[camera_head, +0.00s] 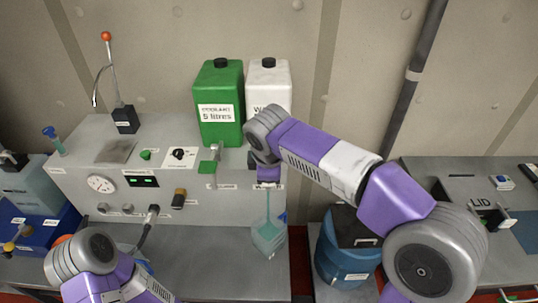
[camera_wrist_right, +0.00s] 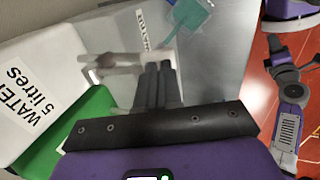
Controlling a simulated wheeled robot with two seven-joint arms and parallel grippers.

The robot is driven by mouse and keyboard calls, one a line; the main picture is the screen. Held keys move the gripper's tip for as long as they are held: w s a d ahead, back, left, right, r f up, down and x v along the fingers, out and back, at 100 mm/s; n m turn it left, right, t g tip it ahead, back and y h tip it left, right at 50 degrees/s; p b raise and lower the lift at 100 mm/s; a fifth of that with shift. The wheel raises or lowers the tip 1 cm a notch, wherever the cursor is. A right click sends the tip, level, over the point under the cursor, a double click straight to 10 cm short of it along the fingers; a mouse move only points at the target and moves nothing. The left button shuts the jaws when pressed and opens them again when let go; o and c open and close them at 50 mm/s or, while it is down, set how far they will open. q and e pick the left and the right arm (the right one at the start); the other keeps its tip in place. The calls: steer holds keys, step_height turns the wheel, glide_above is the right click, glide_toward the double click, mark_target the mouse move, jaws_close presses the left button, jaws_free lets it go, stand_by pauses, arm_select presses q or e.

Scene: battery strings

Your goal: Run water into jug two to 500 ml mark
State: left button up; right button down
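A pale teal, see-through jug (camera_head: 268,238) stands at the bench's right end, below the white WATER container (camera_head: 281,92). Its mark and number cannot be read. A thin teal line that looks like running water joins the tap area to the jug; the jug also shows in the wrist view (camera_wrist_right: 193,14). The container's white tap (camera_wrist_right: 112,62) is at my right fingertips. My right gripper (camera_wrist_right: 157,72) has its fingers close together against the tap; a firm grip on it cannot be made out. My left arm shows at the lower left, its gripper out of frame.
The grey panel (camera_head: 75,160) has a gauge, knobs and a display. A blue bin (camera_head: 343,262) stands right of the bench, before another bench (camera_head: 455,167).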

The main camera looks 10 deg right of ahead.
steer(key=shift+s+f, duration=0.1)
steer(key=shift+f, duration=0.25)
steer(key=shift+r+p, duration=0.45)
steer(key=shift+r, duration=0.1)
steer(key=s+p+v, duration=0.1)
steer(key=p+v, duration=0.2)
steer(key=v, duration=1)
steer(key=shift+a, duration=0.15)
steer(key=shift+r, duration=0.1)
